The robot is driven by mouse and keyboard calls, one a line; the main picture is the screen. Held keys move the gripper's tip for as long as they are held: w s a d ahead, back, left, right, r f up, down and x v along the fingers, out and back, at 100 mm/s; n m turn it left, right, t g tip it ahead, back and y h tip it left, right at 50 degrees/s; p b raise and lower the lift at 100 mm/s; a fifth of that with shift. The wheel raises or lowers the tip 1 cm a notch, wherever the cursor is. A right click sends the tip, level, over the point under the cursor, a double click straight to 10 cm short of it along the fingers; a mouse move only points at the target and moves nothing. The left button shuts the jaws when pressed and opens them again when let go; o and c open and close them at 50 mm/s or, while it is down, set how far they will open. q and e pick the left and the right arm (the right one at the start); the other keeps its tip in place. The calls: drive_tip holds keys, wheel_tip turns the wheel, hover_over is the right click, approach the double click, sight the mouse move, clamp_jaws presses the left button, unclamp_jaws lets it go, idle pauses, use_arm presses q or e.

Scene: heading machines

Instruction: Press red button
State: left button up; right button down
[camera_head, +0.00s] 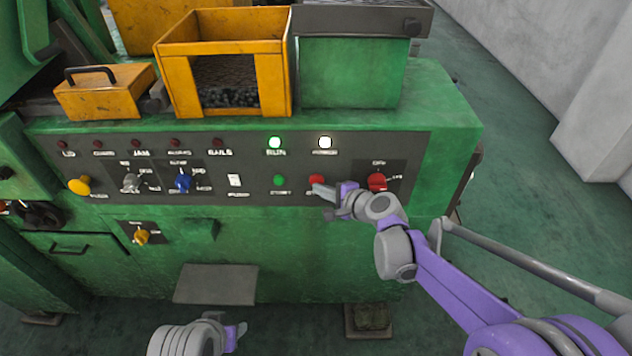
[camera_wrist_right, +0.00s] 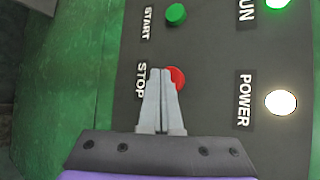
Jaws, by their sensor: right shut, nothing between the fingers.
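The red button (camera_head: 316,180), labelled STOP, is on the dark control panel of the green machine. In the right wrist view the red button (camera_wrist_right: 177,77) shows just beyond my fingertips, partly hidden by them. My right gripper (camera_head: 318,190) is shut and empty, with its tips at the red button's lower edge in the head view. It also shows in the right wrist view (camera_wrist_right: 160,72); I cannot tell whether the tips touch the button. My left gripper (camera_head: 236,335) is low at the bottom edge, away from the panel; its jaw state is unclear.
A green START button (camera_head: 279,181) is left of the red one. A red rotary switch (camera_head: 377,182) is to the right, close to my right wrist. The RUN lamp (camera_head: 275,142) and POWER lamp (camera_head: 325,142) are lit above. A yellow bin (camera_head: 181,85) stands on top.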

drive_tip(key=shift+w, duration=0.15)
idle(0.5)
drive_tip(key=shift+w, duration=0.3)
drive_tip(key=shift+s, duration=0.45)
drive_tip(key=shift+s, duration=3)
